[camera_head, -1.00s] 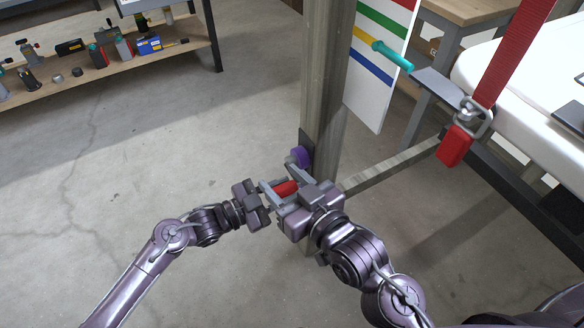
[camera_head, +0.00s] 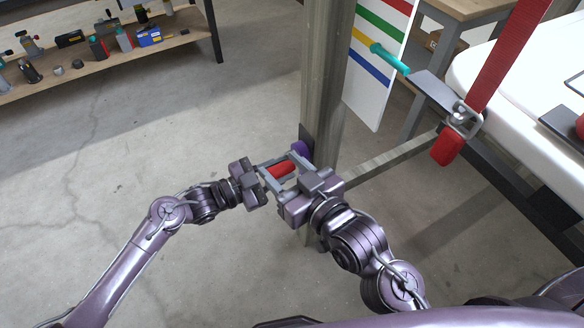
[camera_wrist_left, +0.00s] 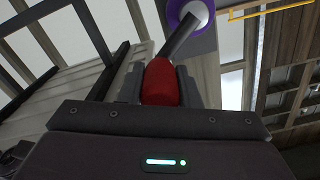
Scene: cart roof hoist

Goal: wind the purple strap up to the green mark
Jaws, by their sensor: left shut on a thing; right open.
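A purple round part (camera_head: 302,148) sits low on the upright post; it shows as a purple ring in the left wrist view (camera_wrist_left: 190,14). A grey crank arm reaches from it to a red handle (camera_head: 281,169), which is also in the left wrist view (camera_wrist_left: 160,82). My left gripper (camera_head: 276,170) is shut on the red handle. My right gripper (camera_head: 296,176) is open close beside the handle, on its right; I cannot tell whether it touches. The green mark (camera_head: 381,29) is a stripe on a white board. I cannot make out a purple strap.
The wooden post (camera_head: 328,70) stands directly behind the grippers. A teal handle (camera_head: 389,57) juts out before the striped board (camera_head: 362,95). A red strap (camera_head: 508,55) with a hook and red block (camera_head: 447,147) hangs at right, near a white surface. Floor at left is clear.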

